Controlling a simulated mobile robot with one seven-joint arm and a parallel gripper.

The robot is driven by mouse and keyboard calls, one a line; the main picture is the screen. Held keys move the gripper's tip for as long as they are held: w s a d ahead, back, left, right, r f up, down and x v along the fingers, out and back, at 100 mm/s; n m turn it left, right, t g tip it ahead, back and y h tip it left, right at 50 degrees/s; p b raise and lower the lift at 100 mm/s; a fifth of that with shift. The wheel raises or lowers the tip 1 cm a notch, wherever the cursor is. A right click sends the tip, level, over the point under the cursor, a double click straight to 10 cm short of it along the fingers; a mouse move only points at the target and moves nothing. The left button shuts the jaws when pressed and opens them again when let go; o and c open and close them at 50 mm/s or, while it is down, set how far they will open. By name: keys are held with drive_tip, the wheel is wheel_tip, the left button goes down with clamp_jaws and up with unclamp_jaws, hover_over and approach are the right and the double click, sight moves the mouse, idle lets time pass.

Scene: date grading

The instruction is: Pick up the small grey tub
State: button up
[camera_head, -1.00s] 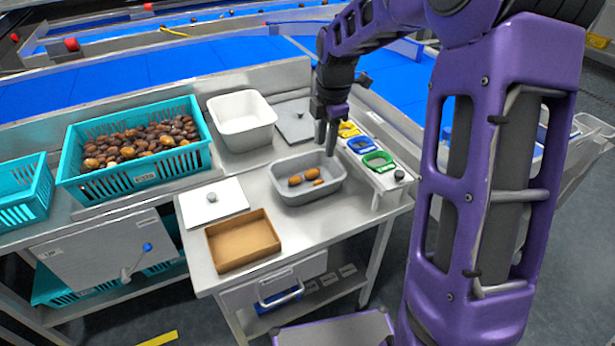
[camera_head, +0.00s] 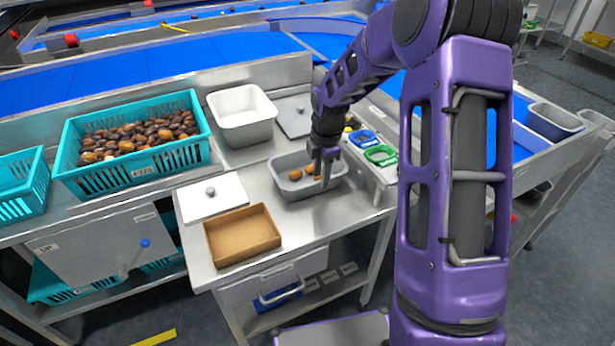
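The small grey tub (camera_head: 291,191) stands on the steel worktop, right of the middle, with a few brown dates (camera_head: 296,174) in it. My gripper (camera_head: 322,178) points down at the tub's right part, its fingers over or inside the opening. The fingers hide part of the tub's right side. I cannot tell whether they touch the rim, nor how far apart they are.
A white tub (camera_head: 243,122) stands behind, beside a grey lid (camera_head: 291,121). A white lid (camera_head: 211,203) and a brown tray (camera_head: 243,252) lie left and in front. Teal crates (camera_head: 140,174) stand left. A rack with green (camera_head: 381,157) and blue (camera_head: 364,139) items is close on the right.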

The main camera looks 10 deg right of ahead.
sight(319, 187)
drive_tip(key=f, duration=0.3)
drive_tip(key=shift+w+f, duration=0.3)
clamp_jaws()
idle(1.1)
